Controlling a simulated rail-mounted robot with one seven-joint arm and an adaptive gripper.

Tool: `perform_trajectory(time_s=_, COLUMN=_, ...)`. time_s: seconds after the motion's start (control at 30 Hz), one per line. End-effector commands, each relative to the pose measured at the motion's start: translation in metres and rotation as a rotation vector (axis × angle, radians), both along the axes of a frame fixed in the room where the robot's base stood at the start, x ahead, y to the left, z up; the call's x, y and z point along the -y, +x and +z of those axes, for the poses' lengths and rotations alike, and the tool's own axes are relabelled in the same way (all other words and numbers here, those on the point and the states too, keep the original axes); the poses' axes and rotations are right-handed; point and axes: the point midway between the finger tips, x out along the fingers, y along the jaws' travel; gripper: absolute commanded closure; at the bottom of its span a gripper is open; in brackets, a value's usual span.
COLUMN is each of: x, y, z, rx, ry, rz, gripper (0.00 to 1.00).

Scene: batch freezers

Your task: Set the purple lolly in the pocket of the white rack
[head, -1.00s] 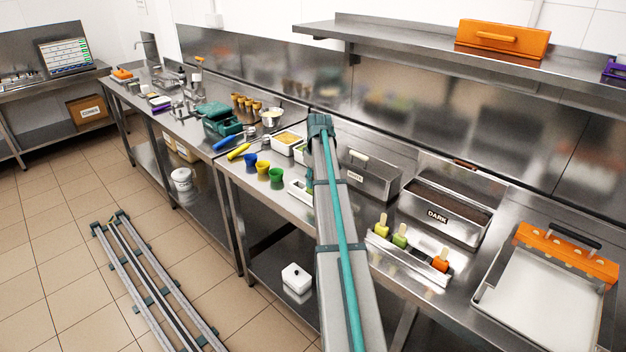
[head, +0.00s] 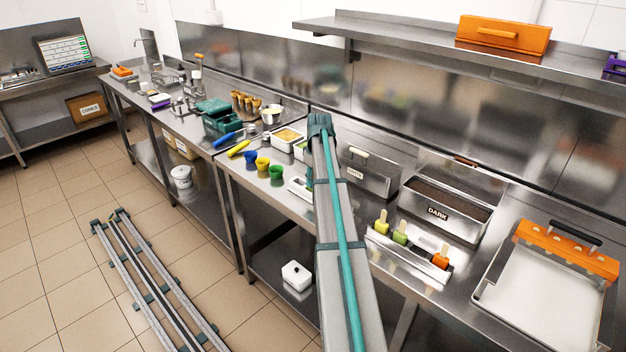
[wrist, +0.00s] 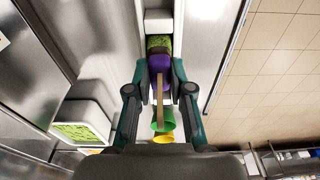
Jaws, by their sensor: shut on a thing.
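The purple lolly (wrist: 158,64) is between the two fingers of my gripper (wrist: 159,75) in the wrist view. My gripper is shut on it, and its pale stick (wrist: 160,100) points toward the camera. A green, textured patch shows at the lolly's far end; I cannot tell whether it is a coating on the lolly or something beyond it. A white block (wrist: 158,21), seemingly part of the white rack, lies just past the lolly. In the head view the white rack (head: 298,188) is partly hidden behind my arm, which also hides my gripper and the lolly. The rack's pocket is not clearly seen.
Green (head: 276,173), yellow (head: 263,164) and blue (head: 251,159) cups stand near the counter edge. A white tub with green contents (wrist: 80,132) is beside my gripper. A metal rack with several lollies (head: 409,260) and the DARK tank (head: 440,217) stand right of my arm.

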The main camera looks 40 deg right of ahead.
Motion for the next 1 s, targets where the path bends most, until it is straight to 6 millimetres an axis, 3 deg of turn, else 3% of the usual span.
perform_trajectory(time_s=1.0, x=0.0000, y=0.0000, z=-0.0098, rx=0.000, ry=0.000, rz=0.000, gripper=1.00)
